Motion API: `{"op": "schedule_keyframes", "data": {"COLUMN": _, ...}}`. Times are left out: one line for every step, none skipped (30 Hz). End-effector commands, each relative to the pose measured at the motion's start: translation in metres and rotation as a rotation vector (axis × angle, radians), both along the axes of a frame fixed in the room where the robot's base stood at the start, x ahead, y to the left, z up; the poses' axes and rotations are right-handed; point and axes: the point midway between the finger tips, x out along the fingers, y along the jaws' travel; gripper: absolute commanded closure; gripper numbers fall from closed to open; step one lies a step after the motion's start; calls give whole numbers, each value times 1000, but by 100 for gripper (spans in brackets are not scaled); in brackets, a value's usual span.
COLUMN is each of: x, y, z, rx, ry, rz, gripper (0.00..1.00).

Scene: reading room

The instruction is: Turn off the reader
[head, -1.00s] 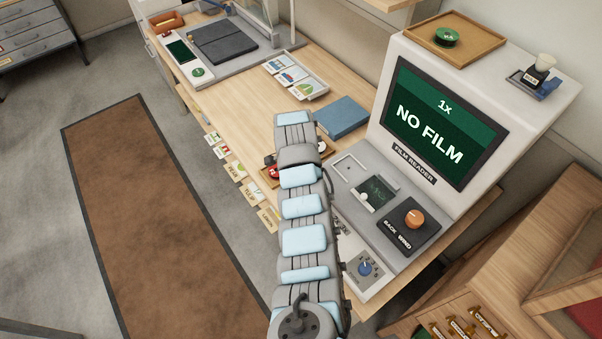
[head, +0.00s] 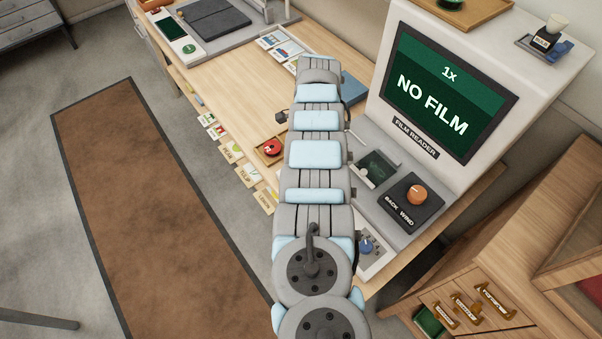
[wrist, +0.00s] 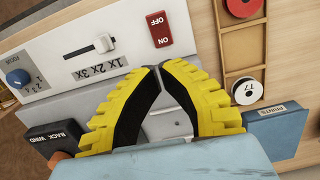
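The film reader (head: 520,70) stands at the right in the head view, its screen (head: 446,90) lit green with "1X" and "NO FILM". In the wrist view its red rocker switch (wrist: 158,29), marked ON and OFF, sits on the pale control panel (wrist: 75,33), upside down in the picture. My gripper (wrist: 158,70) has yellow fingers with black pads; the fingertips meet, with nothing seen between them. They appear just below the switch in the picture; I see no contact. In the head view my arm hides the gripper and switch.
The slider (wrist: 103,45) and blue focus knob (wrist: 18,78) are left of the switch. A wooden tray (wrist: 223,20) with a red reel (wrist: 243,6) and white reel (wrist: 247,90) is close on the right, beside a blue box (wrist: 285,135). The orange wind knob (head: 417,194) is near the screen.

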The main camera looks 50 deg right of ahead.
Motion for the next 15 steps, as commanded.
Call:
{"op": "schedule_keyframes", "data": {"x": -1, "y": -1, "z": -2, "rx": 12, "ry": -4, "rz": 1, "gripper": 100}}
{"op": "schedule_keyframes", "data": {"x": -1, "y": -1, "z": -1, "rx": 19, "ry": -6, "rz": 3, "gripper": 100}}
{"op": "schedule_keyframes", "data": {"x": -1, "y": -1, "z": 1, "rx": 25, "ry": -10, "rz": 6, "gripper": 100}}
{"op": "schedule_keyframes", "data": {"x": -1, "y": -1, "z": 1, "rx": 31, "ry": -13, "rz": 7, "gripper": 100}}
{"op": "schedule_keyframes", "data": {"x": -3, "y": -1, "z": 1, "rx": 37, "ry": -12, "rz": 11, "gripper": 100}}
{"op": "schedule_keyframes", "data": {"x": -4, "y": 0, "z": 2, "rx": 46, "ry": -13, "rz": 15, "gripper": 100}}
{"op": "schedule_keyframes", "data": {"x": -4, "y": 1, "z": 3, "rx": 51, "ry": -14, "rz": 17, "gripper": 100}}
{"op": "schedule_keyframes", "data": {"x": -4, "y": 1, "z": 4, "rx": 54, "ry": -16, "rz": 20, "gripper": 100}}
{"op": "schedule_keyframes", "data": {"x": -5, "y": 1, "z": 6, "rx": 58, "ry": -18, "rz": 23, "gripper": 100}}
{"op": "schedule_keyframes", "data": {"x": -6, "y": 1, "z": 6, "rx": 62, "ry": -19, "rz": 25, "gripper": 100}}
{"op": "schedule_keyframes", "data": {"x": -7, "y": 2, "z": 6, "rx": 66, "ry": -18, "rz": 27, "gripper": 100}}
{"op": "schedule_keyframes", "data": {"x": -8, "y": 3, "z": 6, "rx": 71, "ry": -18, "rz": 29, "gripper": 100}}
{"op": "schedule_keyframes", "data": {"x": -8, "y": 3, "z": 7, "rx": 73, "ry": -18, "rz": 31, "gripper": 100}}
{"op": "schedule_keyframes", "data": {"x": -9, "y": 3, "z": 7, "rx": 75, "ry": -19, "rz": 33, "gripper": 100}}
{"op": "schedule_keyframes", "data": {"x": -9, "y": 3, "z": 8, "rx": 75, "ry": -20, "rz": 34, "gripper": 100}}
